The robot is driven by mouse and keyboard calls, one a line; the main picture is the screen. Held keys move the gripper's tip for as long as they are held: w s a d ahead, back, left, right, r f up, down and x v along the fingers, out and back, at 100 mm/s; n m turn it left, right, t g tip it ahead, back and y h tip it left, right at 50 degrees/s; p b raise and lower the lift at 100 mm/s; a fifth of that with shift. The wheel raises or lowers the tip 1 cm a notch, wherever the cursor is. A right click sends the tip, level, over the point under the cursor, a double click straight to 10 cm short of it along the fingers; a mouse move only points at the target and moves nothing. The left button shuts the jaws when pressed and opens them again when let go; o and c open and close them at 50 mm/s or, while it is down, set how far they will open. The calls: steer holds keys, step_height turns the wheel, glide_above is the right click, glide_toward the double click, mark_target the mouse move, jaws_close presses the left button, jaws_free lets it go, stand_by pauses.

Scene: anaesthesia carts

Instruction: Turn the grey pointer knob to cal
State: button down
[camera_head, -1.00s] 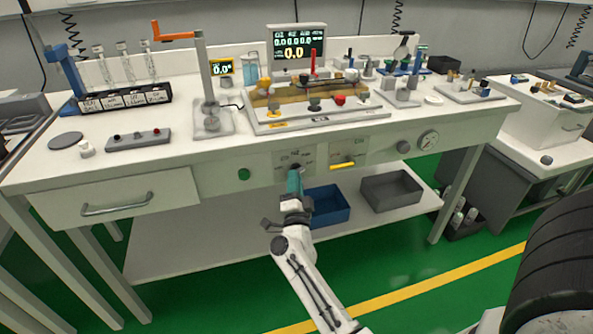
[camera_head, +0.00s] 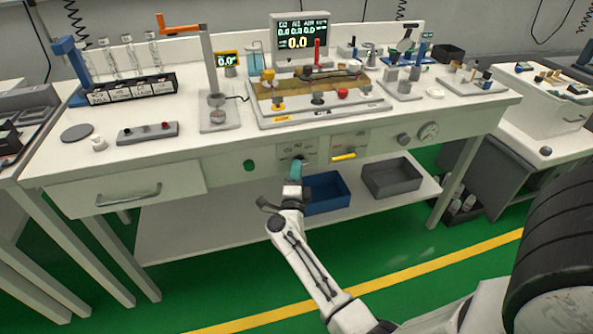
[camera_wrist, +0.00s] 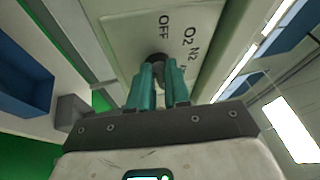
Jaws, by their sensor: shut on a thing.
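The grey pointer knob (camera_wrist: 157,58) sits on a pale labelled plate (camera_wrist: 130,35) on the bench front. In the wrist view the teal fingers of my gripper (camera_wrist: 161,75) are closed around it, covering much of it, so its exact pointing is hard to tell. The labels OFF, O2 and N2 show around the knob; another label is partly hidden by a finger, and I cannot read a cal mark. In the head view my gripper (camera_head: 297,167) meets the same plate (camera_head: 288,150) below the bench top, and the knob is mostly hidden.
A blue bin (camera_head: 327,194) and a grey bin (camera_head: 391,179) stand on the lower shelf. A gauge (camera_head: 428,131) is further right.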

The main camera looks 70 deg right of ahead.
steer(key=shift+f, duration=0.1)
steer(key=c, duration=1.1)
jaws_free()
steer(key=v, duration=1)
steer(key=shift+s+a+p, duration=0.15)
steer(key=shift+a+p, duration=0.2)
steer(key=shift+p, duration=0.05)
